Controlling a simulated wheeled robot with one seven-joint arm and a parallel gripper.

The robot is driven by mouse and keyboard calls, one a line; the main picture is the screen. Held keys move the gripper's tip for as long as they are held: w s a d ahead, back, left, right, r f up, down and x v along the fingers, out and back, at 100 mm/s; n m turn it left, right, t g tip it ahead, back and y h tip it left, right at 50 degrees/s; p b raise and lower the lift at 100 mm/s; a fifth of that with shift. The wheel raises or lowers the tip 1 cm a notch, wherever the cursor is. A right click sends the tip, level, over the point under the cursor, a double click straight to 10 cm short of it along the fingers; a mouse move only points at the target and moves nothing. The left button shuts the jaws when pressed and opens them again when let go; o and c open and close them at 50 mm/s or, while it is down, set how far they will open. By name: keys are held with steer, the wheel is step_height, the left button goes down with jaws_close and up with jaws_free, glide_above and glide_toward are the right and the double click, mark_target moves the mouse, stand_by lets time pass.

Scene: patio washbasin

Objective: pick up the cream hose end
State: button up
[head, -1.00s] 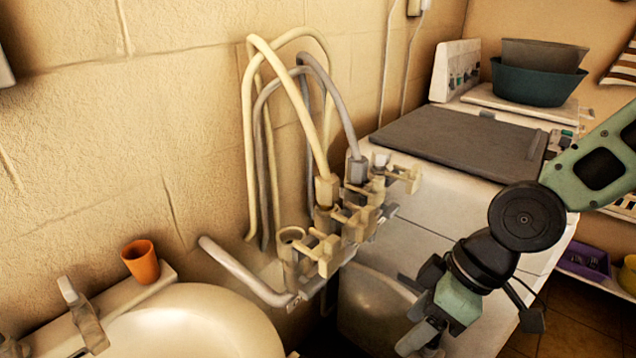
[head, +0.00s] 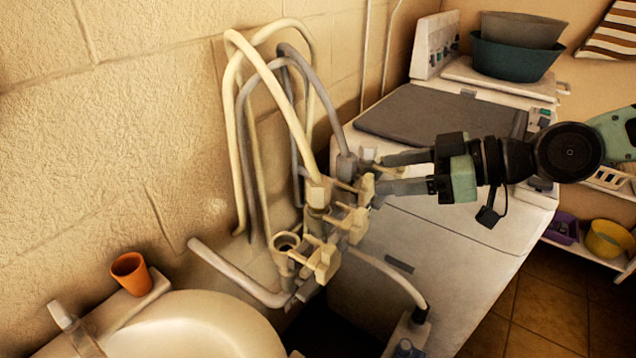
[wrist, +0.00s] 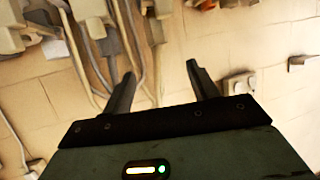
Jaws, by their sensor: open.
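The cream hose (head: 262,72) arches from the wall, and its end fitting (head: 318,192) points down at the row of cream taps (head: 345,222). The grey hose (head: 325,90) comes down just behind it, with its end (head: 346,166) near the rear tap. My gripper (head: 380,174) is open and points left, its two fingers spread beside the rear tap, to the right of the cream end. Nothing is between the fingers. In the wrist view, my gripper (wrist: 160,73) shows open against the wall; hoses and blurred fittings lie at upper left, and I cannot tell which is the cream end.
A washing machine (head: 440,222) with a grey mat (head: 440,115) stands under my arm. Teal and grey basins (head: 515,58) sit at the back. A washbasin (head: 200,330) with an orange cup (head: 130,272) is at lower left. A grey pipe (head: 240,272) juts beside the taps.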

mark_target(320, 181)
steer(key=p+x, duration=0.4)
steer(key=x, duration=0.6)
steer(key=shift+w+a+f, duration=0.15)
steer(key=shift+a+f, duration=0.1)
steer(key=p+x, duration=0.3)
steer(key=x, duration=0.1)
steer(key=shift+w+a, duration=0.25)
steer(key=shift+a, duration=0.05)
steer(key=shift+w+a+f, duration=0.15)
steer(key=shift+a+f, duration=0.05)
steer(key=shift+a, duration=0.05)
steer(key=c, duration=1.1)
steer(key=shift+r, duration=0.1)
